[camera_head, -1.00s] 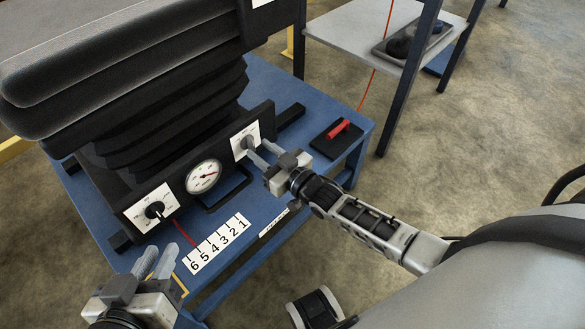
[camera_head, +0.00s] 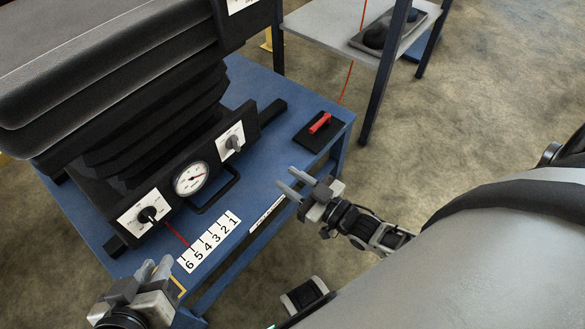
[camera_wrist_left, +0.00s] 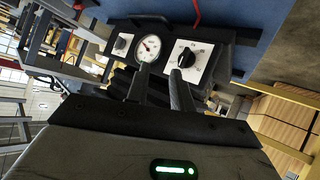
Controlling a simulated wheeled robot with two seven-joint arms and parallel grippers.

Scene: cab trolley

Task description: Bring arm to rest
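My right gripper (camera_head: 289,182) is open and empty. It hangs over the front right edge of the blue table (camera_head: 262,150), clear of the right knob (camera_head: 233,143) on its white plate. My left gripper (camera_head: 155,267) is at the lower left of the head view, in front of the left knob (camera_head: 148,214). Its two fingers stand apart with nothing between them. In the left wrist view the left gripper (camera_wrist_left: 158,78) points toward the panel, with the gauge (camera_wrist_left: 149,46) and a knob (camera_wrist_left: 185,60) beyond its fingertips.
The black seat base with bellows (camera_head: 160,120) stands on the table. A black handle (camera_head: 218,192) sits below the gauge. A red-handled black block (camera_head: 320,123) lies at the table's right corner. A grey shelf (camera_head: 320,30) stands behind.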

